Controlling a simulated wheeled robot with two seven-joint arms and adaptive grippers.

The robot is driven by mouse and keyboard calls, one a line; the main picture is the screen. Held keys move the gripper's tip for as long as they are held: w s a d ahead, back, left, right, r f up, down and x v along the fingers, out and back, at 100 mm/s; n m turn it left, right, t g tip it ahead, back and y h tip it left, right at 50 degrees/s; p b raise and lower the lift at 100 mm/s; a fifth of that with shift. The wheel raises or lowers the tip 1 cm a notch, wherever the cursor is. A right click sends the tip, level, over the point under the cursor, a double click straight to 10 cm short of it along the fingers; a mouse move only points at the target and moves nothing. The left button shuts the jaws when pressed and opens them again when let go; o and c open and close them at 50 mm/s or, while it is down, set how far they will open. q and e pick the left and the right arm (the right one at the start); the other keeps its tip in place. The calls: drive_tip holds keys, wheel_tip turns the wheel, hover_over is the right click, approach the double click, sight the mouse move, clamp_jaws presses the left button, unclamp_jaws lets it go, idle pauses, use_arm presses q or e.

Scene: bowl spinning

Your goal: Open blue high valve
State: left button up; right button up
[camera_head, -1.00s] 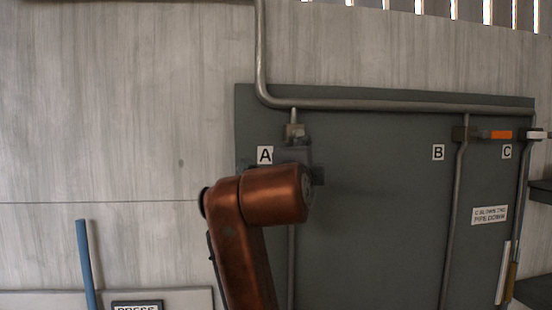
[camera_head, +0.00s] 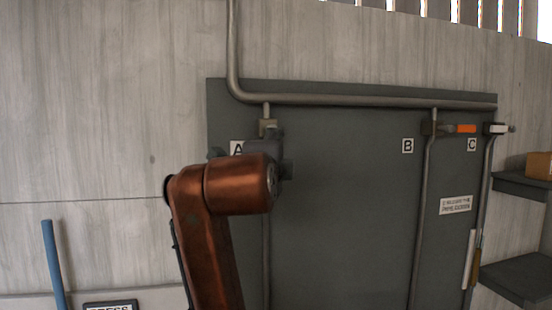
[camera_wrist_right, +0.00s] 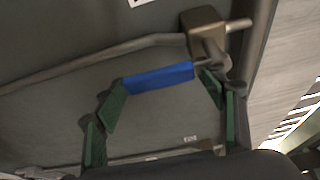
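The blue valve handle (camera_wrist_right: 158,76) shows in the right wrist view, joined to a brass-coloured valve body (camera_wrist_right: 204,32) on a pipe. My right gripper (camera_wrist_right: 163,97) is open, with its green finger pads apart on either side of the handle. The handle spans most of the gap near the fingertips; whether they touch it I cannot tell. In the head view my copper-coloured arm reaches up to the valve (camera_head: 268,128) by label A (camera_head: 237,148). The arm and dark gripper parts hide the blue handle there. My left gripper is not in view.
The dark panel (camera_head: 340,210) carries pipes and labels B (camera_head: 407,146) and C (camera_head: 471,145). An orange handle (camera_head: 466,129) and a white handle (camera_head: 497,128) sit to the right. Shelves (camera_head: 520,275) stand at the far right, with a brown box (camera_head: 540,165). A blue pole (camera_head: 53,265) stands at left.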

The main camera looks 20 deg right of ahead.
drive_tip(key=shift+o, duration=0.6)
drive_tip(key=shift+a, duration=0.15)
drive_tip(key=v, duration=1.2)
drive_tip(key=shift+f, duration=0.15)
